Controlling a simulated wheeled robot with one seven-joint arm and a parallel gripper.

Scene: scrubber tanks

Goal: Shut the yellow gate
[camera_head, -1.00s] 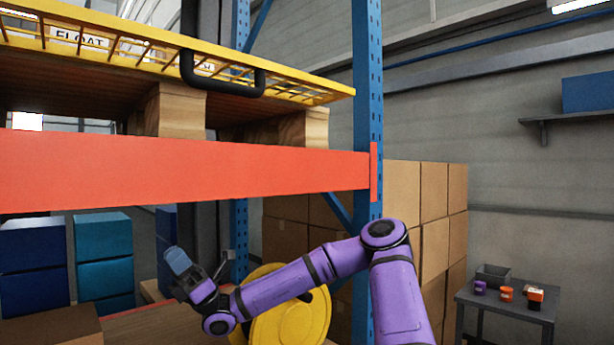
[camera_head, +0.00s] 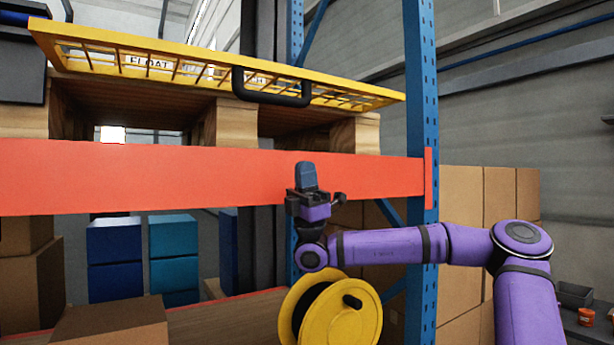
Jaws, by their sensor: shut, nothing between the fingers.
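The yellow gate (camera_head: 200,70) is a mesh panel with a yellow frame, seen at a low angle above the wooden pallet on the rack. A black U-shaped handle (camera_head: 272,99) hangs at its front edge. Labels show through the mesh, one reading "FLOAT". My gripper (camera_head: 306,166) points upward, shut and empty, in front of the orange beam. It is below the handle in the picture and a little to its right, apart from it.
The orange beam (camera_head: 150,178) crosses the view below the pallet (camera_head: 232,124). A blue rack upright (camera_head: 421,110) stands right of the gate. A yellow reel (camera_head: 345,315), blue boxes (camera_head: 115,260) and cardboard boxes (camera_head: 110,325) are below.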

